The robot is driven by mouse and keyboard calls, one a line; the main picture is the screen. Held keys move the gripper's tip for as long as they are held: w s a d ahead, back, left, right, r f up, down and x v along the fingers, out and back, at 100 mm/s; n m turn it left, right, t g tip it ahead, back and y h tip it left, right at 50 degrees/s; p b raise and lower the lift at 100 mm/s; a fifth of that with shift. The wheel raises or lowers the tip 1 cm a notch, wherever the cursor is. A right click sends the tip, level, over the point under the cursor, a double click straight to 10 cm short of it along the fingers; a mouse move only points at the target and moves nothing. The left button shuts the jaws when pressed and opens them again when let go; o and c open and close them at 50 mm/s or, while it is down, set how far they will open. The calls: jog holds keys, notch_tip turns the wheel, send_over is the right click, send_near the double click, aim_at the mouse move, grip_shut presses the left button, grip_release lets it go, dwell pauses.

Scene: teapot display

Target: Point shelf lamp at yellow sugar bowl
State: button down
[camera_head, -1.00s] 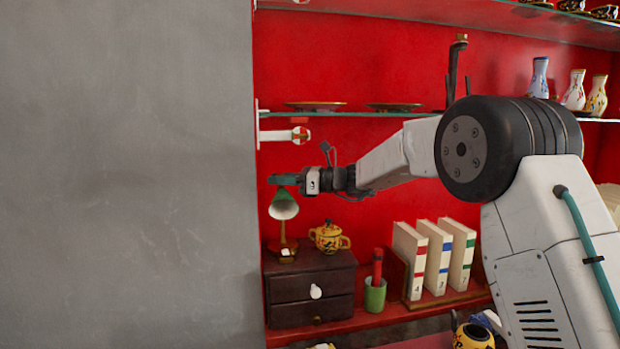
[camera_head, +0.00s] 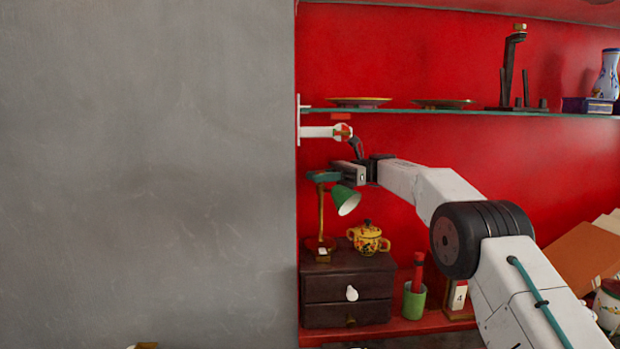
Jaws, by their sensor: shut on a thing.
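The shelf lamp has a green shade (camera_head: 347,200) and a thin brass stem (camera_head: 321,212). It stands on the left of a dark wooden drawer box. Its shade is tilted, with the pale opening facing down and right. The yellow sugar bowl (camera_head: 368,238), with a dark lid knob and painted pattern, stands on the same box, to the right of the lamp and below the shade. My gripper (camera_head: 328,177) reaches in from the right, with its teal fingers at the top of the lamp, shut on it. The exact grip point is too small to make out.
The drawer box (camera_head: 346,289) has a white knob. A green cup (camera_head: 414,301) with a red object stands to its right. A glass shelf (camera_head: 420,111) with plates runs above my gripper, and a white wall fitting (camera_head: 325,132) sticks out below it. A grey wall (camera_head: 150,180) fills the left.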

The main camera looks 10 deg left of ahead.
jog(key=shift+g, duration=0.3)
jog(key=c, duration=1.2)
grip_release()
jog(key=shift+r, duration=0.1)
jog(key=shift+r, duration=1.75)
jog(key=s+d, duration=0.2)
jog(key=s, duration=0.5)
jog(key=s+d+r, duration=0.1)
jog(key=s+d, duration=0.2)
jog(key=s, duration=0.5)
jog(key=shift+s+r, duration=0.15)
jog(key=shift+r, duration=0.05)
